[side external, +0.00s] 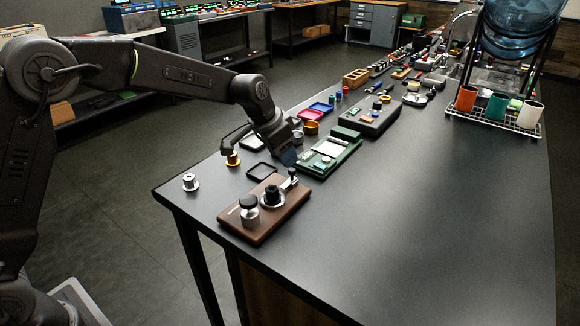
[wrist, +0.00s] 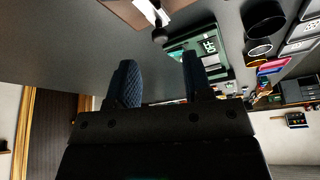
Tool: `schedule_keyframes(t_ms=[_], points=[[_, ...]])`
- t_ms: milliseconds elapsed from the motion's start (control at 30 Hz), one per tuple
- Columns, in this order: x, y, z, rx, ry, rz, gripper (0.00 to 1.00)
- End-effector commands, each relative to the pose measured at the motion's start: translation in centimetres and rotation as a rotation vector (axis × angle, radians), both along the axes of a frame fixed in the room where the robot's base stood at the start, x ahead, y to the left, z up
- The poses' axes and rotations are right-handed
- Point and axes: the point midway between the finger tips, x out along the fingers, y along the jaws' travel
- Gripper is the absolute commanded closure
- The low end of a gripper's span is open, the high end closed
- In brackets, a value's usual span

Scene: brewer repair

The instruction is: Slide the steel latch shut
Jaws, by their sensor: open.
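The brown wooden block (side external: 262,224) lies near the front left corner of the dark table. The steel latch (side external: 287,183) is at its right end, a small metal strip with a black knob (side external: 293,172). In the wrist view the latch's pale strip (wrist: 150,12) shows at the top edge with its round black knob (wrist: 160,36). I cannot tell how far the latch is slid. My gripper (side external: 289,158) is above and just behind the knob in the side view. In the wrist view my gripper (wrist: 158,75) has its two blue-padded fingers apart, with nothing between them.
The block also carries a silver cylinder with a black cap (side external: 249,211) and a black knob on a steel ring (side external: 272,198). A green case (side external: 330,157) lies close to my gripper. A black tray (side external: 262,171) is behind the block. The table's right front is clear.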

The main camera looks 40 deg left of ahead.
Motion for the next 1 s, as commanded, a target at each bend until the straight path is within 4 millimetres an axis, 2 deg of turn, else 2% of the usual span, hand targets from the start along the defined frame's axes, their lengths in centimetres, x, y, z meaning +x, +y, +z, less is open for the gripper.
schedule_keyframes(t_ms=[100, 300, 700, 1000], points=[[0.8, -0.4, -2.2, 0.001, 0.003, -0.001, 0.54], [1.6, -0.7, -4.2, 0.001, 0.001, -0.001, 0.54], [1.9, -0.8, -4.8, 0.001, 0.000, -0.001, 0.54], [1.8, -0.8, -4.8, 0.001, 0.000, 0.000, 0.83]])
